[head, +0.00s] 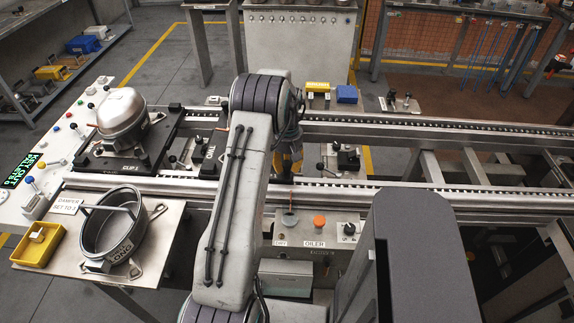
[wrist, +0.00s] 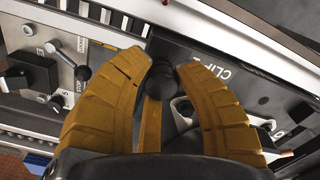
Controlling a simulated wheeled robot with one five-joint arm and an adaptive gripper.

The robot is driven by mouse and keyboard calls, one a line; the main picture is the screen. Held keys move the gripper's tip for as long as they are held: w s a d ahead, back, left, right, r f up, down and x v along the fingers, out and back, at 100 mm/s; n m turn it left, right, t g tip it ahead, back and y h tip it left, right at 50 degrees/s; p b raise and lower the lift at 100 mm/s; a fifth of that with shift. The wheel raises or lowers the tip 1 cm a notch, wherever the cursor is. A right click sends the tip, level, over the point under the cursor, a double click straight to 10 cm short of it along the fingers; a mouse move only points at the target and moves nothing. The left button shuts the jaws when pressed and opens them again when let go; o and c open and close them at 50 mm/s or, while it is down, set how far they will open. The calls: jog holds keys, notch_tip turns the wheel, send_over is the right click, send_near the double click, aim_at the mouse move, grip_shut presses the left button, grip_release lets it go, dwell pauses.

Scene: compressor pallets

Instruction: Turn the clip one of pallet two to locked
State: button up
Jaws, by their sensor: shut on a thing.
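In the wrist view my gripper (wrist: 158,70) has its two ribbed yellow-orange fingers closed around a black knob (wrist: 160,84), the end of the clip lever. Part of a CLIP label (wrist: 210,68) shows on the dark pallet plate (wrist: 240,72) beside it. The lever's base is mostly hidden by the fingers, so its angle is hard to tell. In the head view the pallet marked TWO (head: 209,153) sits on the conveyor, largely hidden by my arm. The yellow fingers (head: 291,160) show just right of my arm, low over that pallet.
A compressor dome (head: 122,110) stands on the dark pallet area to the left. A black block with a knobbed lever (head: 347,158) is close right of the gripper; it also shows in the wrist view (wrist: 32,72). Conveyor rails (head: 430,200) run front and back. An oiler panel (head: 318,230) is nearer.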

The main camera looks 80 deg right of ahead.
jog(key=shift+a, duration=0.1)
grip_shut()
jog(key=shift+f, duration=0.1)
jog(key=shift+a, duration=0.1)
jog(key=n+b, duration=0.1)
jog(key=n, duration=0.1)
jog(key=n+b, duration=0.1)
jog(key=n, duration=0.1)
jog(key=shift+s+f+n, duration=0.1)
jog(key=shift+f+n, duration=0.1)
jog(key=shift+n, duration=0.1)
jog(key=shift+n+b, duration=0.55)
jog(key=shift+n, duration=1.75)
